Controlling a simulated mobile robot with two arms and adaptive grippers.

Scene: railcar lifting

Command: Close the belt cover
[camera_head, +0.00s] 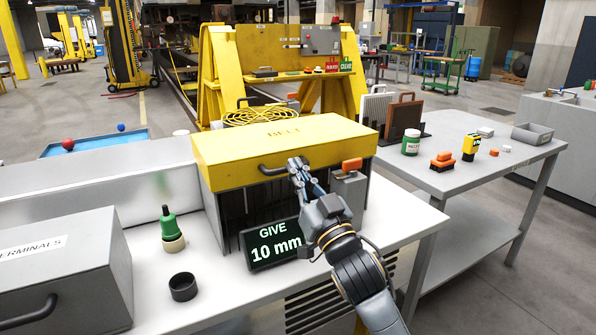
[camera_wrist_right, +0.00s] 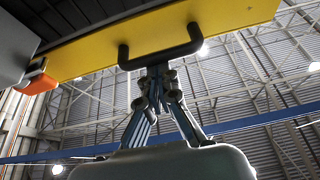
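The yellow belt cover (camera_head: 285,140), marked BELT, lies roughly level over a grey housing with dark upright slats at its front. I cannot tell whether its front edge touches the housing. Its dark bar handle (camera_head: 272,169) is on the front face; the handle also shows in the right wrist view (camera_wrist_right: 126,58). My right gripper (camera_head: 297,165) is at the handle's right part in the head view. In the right wrist view its fingers (camera_wrist_right: 157,72) converge at the middle of the bar and appear shut on it; the tips are partly hidden. My left gripper is not in view.
A GIVE 10 mm display (camera_head: 272,244) stands below the cover. An orange-topped grey block (camera_head: 350,177) is beside my right gripper. A side table (camera_head: 470,175) is right.

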